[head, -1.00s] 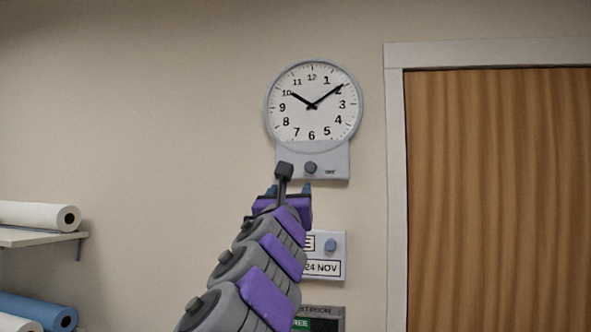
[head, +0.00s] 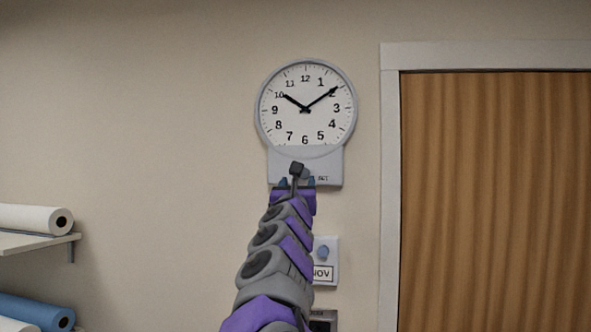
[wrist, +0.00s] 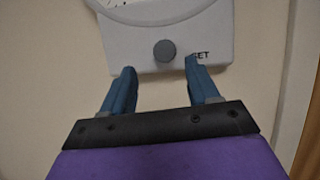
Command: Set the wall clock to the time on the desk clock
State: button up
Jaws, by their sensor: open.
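The wall clock (head: 320,125) is round and white. Its short hand is near 10 and its long hand near 2. Below the dial is a grey panel (head: 333,165). Its round grey knob (wrist: 164,51), beside the word SET, shows in the wrist view; in the head view my wrist parts mostly cover it. My gripper (head: 297,181) is in front of the panel's lower part. In the wrist view its two blue fingers (wrist: 158,70) are spread and empty, with the knob ahead, between and beyond the tips. No desk clock is in view.
A small wall plate (head: 331,248) with a blue knob and a date label is below the clock, partly behind my arm. A wooden door (head: 495,200) with a pale frame is at right. A shelf (head: 40,243) with paper rolls is at left.

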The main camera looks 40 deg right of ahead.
aim_at(303, 176)
jog(key=d, duration=0.1)
jog(key=w+d+p, duration=0.1)
jog(key=d, duration=0.1)
jog(key=d+r, duration=0.1)
jog(key=shift+w+d+p, duration=0.15)
jog(key=shift+d+p, duration=0.05)
jog(key=shift+p, duration=0.15)
jog(key=shift+w+a+r+p, duration=0.2)
jog(key=shift+w+a+p, duration=0.1)
jog(key=shift+w+a, duration=0.35)
jog(key=shift+w+d, duration=0.15)
jog(key=shift+d, duration=0.3)
jog(key=shift+d+r, duration=0.1)
jog(key=shift+d, duration=0.05)
jog(key=shift+c, duration=0.4)
jog(key=c, duration=0.9)
jog(key=shift+c, duration=0.2)
jog(key=shift+m+h, duration=0.4)
